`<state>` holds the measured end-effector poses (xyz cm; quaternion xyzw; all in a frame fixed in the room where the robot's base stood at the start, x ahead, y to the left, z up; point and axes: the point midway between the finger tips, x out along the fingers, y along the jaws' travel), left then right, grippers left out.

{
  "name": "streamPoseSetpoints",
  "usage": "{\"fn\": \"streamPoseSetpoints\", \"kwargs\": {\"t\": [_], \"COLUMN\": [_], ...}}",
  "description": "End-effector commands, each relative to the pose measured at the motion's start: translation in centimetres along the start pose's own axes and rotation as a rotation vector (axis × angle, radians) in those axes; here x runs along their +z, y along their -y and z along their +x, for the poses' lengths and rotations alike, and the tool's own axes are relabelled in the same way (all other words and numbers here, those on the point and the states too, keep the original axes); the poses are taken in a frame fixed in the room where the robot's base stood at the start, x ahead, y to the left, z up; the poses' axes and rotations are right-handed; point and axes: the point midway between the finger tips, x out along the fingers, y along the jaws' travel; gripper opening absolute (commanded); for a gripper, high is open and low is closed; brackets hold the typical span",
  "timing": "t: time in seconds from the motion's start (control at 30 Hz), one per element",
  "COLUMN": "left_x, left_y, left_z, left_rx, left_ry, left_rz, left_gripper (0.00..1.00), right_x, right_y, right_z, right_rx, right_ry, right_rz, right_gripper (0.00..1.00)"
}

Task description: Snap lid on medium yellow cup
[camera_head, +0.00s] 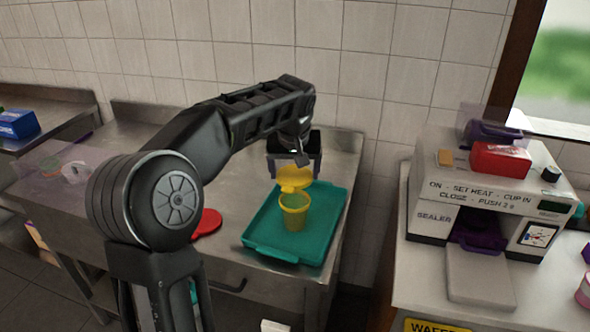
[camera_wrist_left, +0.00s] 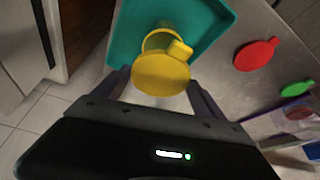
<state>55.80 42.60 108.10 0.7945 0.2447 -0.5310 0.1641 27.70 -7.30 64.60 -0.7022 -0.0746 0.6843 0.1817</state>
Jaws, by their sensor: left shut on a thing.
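The yellow cup (camera_head: 295,212) stands upright on the teal tray (camera_head: 334,212). My left gripper (camera_head: 293,172) is shut on the yellow lid (camera_head: 294,182) and holds it over the cup's mouth. In the head view the lid looks tilted, with a gap showing at the cup's rim. In the left wrist view the lid (camera_wrist_left: 161,74) lies between the fingers (camera_wrist_left: 160,88) and hides most of the cup (camera_wrist_left: 158,42). I cannot tell whether lid and cup touch. My right gripper is not in view.
A red lid (camera_head: 207,222) lies on the steel table left of the tray; a green lid (camera_wrist_left: 297,89) lies beyond it in the left wrist view. A white sealer machine (camera_head: 480,190) stands on the right counter. A tiled wall is behind the table.

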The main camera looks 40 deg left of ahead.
Motion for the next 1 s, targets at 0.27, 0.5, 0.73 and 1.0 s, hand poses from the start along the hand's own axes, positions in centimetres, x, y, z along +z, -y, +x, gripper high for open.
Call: {"fn": "streamPoseSetpoints", "kwargs": {"t": [0.27,0.5,0.73,1.0], "left_x": [1.0,1.8,2.3,2.3], "left_y": [0.0,-0.1,0.0,0.0], "left_z": [2.3,4.4,5.5,5.6], "left_rx": [0.0,0.001,0.0,0.0], "left_ry": [0.001,0.0,0.0,0.0], "left_rz": [0.001,0.002,0.001,0.001], "left_gripper": [0.44,0.44,0.44,0.44], "right_x": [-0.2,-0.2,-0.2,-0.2], "right_y": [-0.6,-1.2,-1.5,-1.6], "right_z": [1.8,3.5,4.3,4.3], "right_rx": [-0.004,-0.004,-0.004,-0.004], "right_ry": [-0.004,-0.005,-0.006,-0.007], "right_rz": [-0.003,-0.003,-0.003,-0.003], "right_gripper": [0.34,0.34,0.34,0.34]}}
